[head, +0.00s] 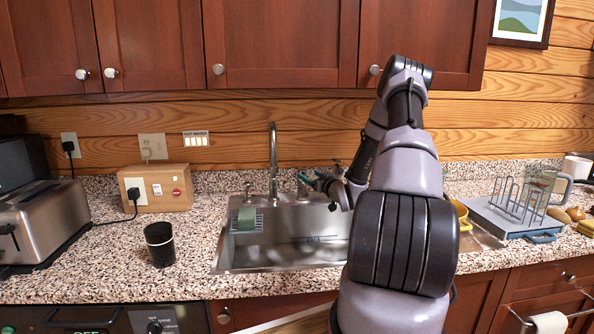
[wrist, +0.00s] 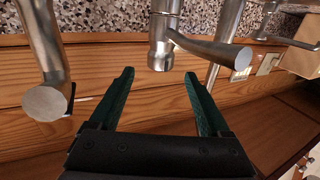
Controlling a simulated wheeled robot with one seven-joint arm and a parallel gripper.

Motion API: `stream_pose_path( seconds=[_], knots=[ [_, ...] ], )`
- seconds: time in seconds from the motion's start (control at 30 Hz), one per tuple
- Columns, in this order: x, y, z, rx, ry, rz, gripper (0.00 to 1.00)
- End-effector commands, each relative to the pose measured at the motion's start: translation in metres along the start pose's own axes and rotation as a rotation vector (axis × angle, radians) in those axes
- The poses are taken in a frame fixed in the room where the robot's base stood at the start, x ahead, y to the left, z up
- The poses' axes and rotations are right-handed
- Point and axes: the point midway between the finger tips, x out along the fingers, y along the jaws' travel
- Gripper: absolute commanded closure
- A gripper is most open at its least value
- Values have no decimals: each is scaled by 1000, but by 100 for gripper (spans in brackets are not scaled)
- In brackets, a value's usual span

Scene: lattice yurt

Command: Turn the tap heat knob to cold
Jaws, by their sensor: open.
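The tap has a tall curved steel spout (head: 272,150) behind the sink. A steel lever post (head: 303,187) stands right of it. My gripper (head: 317,182), with dark green fingers, is beside this post in the head view. In the wrist view my gripper (wrist: 158,76) is open and empty. The lever post (wrist: 160,50) stands just beyond the gap between its fingertips, and its lever (wrist: 215,49) points right. Another steel fitting (wrist: 45,95) is left of the fingers. I see no hot or cold mark, so I cannot tell which is the heat knob.
The steel sink (head: 290,250) holds a green sponge (head: 247,218) in a rack. A black cup (head: 160,244), a wooden socket box (head: 155,187) and a toaster (head: 45,220) stand left. A dish rack (head: 510,215) stands right. The wooden wall (head: 240,140) is close behind the tap.

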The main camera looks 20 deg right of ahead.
Motion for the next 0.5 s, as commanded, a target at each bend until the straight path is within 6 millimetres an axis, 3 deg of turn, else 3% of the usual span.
stream_pose_path(
  seconds=[0.5],
  knots=[
    [88, -1, 0, -1, -1, -2, 19]
  ],
)
